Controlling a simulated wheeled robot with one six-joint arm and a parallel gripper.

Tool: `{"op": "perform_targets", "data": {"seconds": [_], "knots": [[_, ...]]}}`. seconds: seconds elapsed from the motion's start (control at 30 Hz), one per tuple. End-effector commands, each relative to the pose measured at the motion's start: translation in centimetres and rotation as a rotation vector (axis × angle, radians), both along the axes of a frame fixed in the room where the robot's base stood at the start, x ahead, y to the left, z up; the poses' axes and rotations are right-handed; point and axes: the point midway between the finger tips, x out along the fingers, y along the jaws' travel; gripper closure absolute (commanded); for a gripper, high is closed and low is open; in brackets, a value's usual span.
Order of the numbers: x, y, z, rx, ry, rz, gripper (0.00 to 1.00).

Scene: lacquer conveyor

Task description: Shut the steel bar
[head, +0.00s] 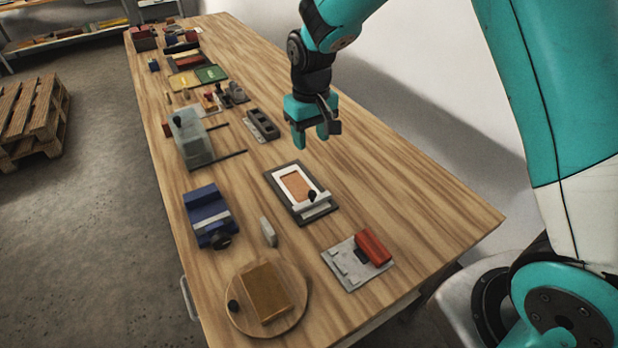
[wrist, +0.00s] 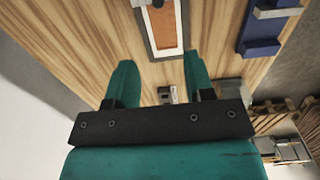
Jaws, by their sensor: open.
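A pale steel-coloured bar (head: 210,223) lies across a blue block (head: 206,206) on the left side of the table. A dark round knob (head: 221,241) sits at the block's front. The blue block also shows at the upper right of the wrist view (wrist: 262,32), with the pale bar (wrist: 277,12) across it. I cannot tell how far the bar is open. My gripper (head: 314,130) hangs above the table, to the right of the block and well apart from it. Its two teal fingers (wrist: 160,82) are spread, with nothing held between them.
A white frame with an orange panel (head: 296,187) lies nearest below my gripper. A grey box (head: 192,146), a slotted dark holder (head: 261,125), a red block on a plate (head: 373,247) and a round wooden board (head: 240,315) stand around.

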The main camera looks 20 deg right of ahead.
Motion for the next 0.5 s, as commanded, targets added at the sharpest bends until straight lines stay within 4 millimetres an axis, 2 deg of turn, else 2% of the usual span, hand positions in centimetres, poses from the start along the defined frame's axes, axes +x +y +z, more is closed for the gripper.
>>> {"op": "perform_targets", "data": {"seconds": [0.17,0.5], "knots": [[-0.2,-0.4,-2.7,-0.001,0.006,-0.006,0.52],[-0.2,-0.3,-10.5,0.000,0.007,-0.003,0.52]]}}
